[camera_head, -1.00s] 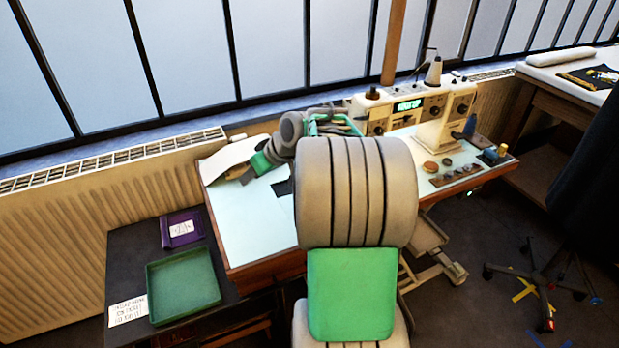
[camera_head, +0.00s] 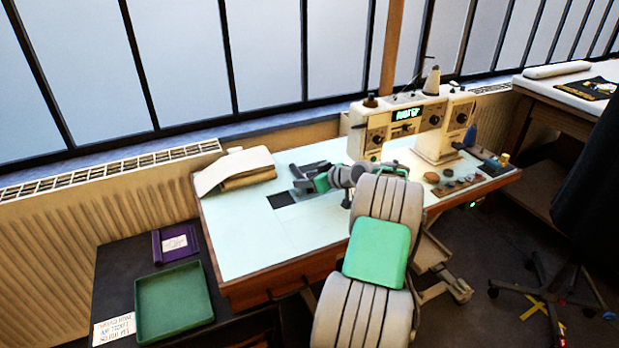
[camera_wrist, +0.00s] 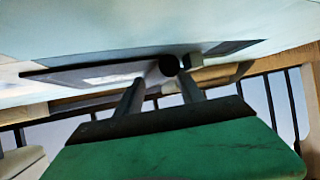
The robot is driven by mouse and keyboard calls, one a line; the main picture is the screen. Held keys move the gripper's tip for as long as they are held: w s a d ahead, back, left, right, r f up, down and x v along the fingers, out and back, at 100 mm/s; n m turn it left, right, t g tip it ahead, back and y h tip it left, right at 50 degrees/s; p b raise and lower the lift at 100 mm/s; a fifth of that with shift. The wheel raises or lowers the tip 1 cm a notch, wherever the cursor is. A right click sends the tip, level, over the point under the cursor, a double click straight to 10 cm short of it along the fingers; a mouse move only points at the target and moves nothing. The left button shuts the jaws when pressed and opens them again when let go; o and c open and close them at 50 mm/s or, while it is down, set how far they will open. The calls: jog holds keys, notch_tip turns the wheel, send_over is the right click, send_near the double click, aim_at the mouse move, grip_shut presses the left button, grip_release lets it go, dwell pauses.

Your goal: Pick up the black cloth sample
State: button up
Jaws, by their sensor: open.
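A flat black cloth square (camera_head: 282,200), which looks like the black cloth sample, lies on the pale worktable (camera_head: 245,235). My gripper (camera_head: 297,179) is low over the table, just beyond and to the right of the cloth. In the wrist view my gripper (camera_wrist: 160,90) is open, with its two dark fingers apart and no cloth seen between them. Flat dark and grey shapes lie beyond the fingertips there; I cannot tell which of them is the black cloth. Whether the fingers touch the table is unclear.
A folded cream cloth stack (camera_head: 235,170) lies at the table's back left. A sewing machine (camera_head: 415,120) stands at the right. Lower left, a dark side table holds a green tray (camera_head: 174,304) and a purple item (camera_head: 175,243). The table's front left is clear.

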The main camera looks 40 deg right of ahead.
grip_shut()
dwell(0.3)
jog(key=shift+r, duration=0.15)
dwell(0.3)
